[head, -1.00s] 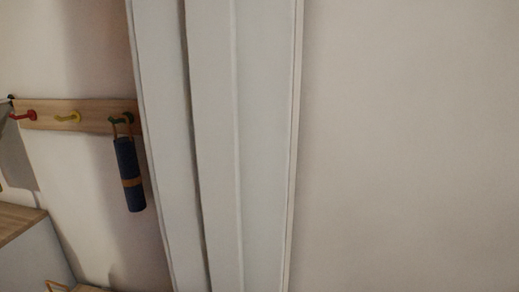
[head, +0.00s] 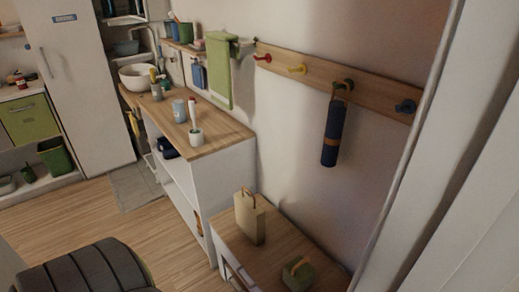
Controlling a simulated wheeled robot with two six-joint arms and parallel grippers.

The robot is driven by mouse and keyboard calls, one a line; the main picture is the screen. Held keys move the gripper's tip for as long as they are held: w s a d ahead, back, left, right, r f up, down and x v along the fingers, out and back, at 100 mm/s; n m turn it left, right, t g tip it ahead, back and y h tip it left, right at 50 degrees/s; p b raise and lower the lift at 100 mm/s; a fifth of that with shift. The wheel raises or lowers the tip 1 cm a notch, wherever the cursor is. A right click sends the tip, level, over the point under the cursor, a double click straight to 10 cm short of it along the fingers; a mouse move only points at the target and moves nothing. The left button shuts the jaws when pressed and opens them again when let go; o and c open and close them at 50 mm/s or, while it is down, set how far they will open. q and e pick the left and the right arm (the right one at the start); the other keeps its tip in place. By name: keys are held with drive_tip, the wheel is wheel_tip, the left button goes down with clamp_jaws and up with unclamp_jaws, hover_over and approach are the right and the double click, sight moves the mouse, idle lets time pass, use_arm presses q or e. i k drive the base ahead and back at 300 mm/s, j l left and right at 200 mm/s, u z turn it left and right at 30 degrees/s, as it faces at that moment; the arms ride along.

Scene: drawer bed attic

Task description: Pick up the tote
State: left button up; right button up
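A tan tote (head: 250,220) with a loop handle stands upright on a low wooden-topped bench (head: 228,238) at lower middle in the head view. A smaller olive-green object (head: 298,274) with a tan handle sits on the same bench, nearer the bottom edge; I cannot tell whether it is a bag too. Neither of my grippers is in view.
A wood-topped counter (head: 222,133) with a bowl and cups stands behind the bench. A dark blue roll (head: 334,132) hangs from the wall rack (head: 310,69). A dark ribbed seat (head: 85,270) is at lower left. Wood floor (head: 130,222) between them is clear.

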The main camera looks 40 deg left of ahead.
sight(250, 216)
drive_tip(key=j, duration=0.5)
drive_tip(key=i+j, duration=0.15)
drive_tip(key=j, duration=0.3)
drive_tip(key=j+u, duration=0.1)
drive_tip(key=j, duration=0.4)
drive_tip(key=i+j, duration=0.15)
drive_tip(key=j, duration=0.35)
